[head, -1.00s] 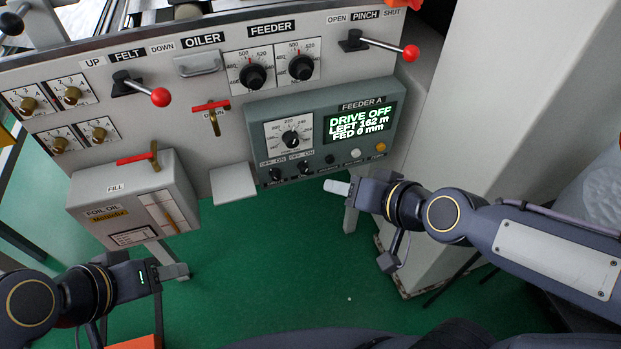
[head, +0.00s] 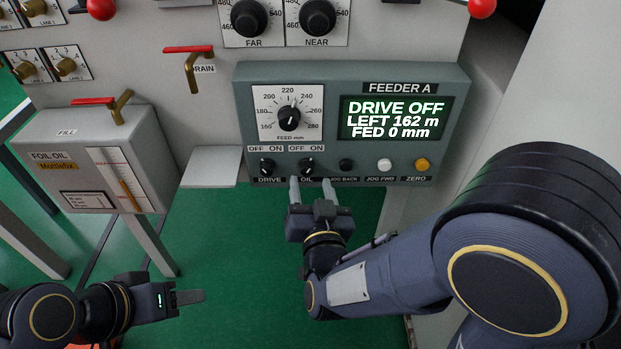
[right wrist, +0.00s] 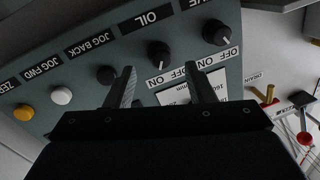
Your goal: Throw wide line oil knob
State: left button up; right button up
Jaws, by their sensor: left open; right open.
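The oil knob (head: 306,166) is a small black rotary knob above the OIL label on the grey-green Feeder A panel, with OFF and ON printed over it. I see no contact with the knob. My left gripper (head: 190,297) is open and empty at lower left, away from the panel.
The drive knob (head: 266,168) is close left of the oil knob; the jog back button (head: 346,165) is close right. A feed dial (head: 289,118) and a lit screen (head: 396,118) reading DRIVE OFF sit above. A foil oil tank (head: 85,165) and a grey ledge (head: 212,167) stand left.

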aim_at(308, 172)
jog(key=shift+w+a+b, duration=0.15)
jog(key=shift+w, duration=0.8)
jog(key=shift+w+a+b, duration=0.1)
jog(key=shift+w+b, duration=0.05)
jog(key=shift+w, duration=0.8)
jog(key=c, duration=1)
jog(key=shift+o, duration=0.2)
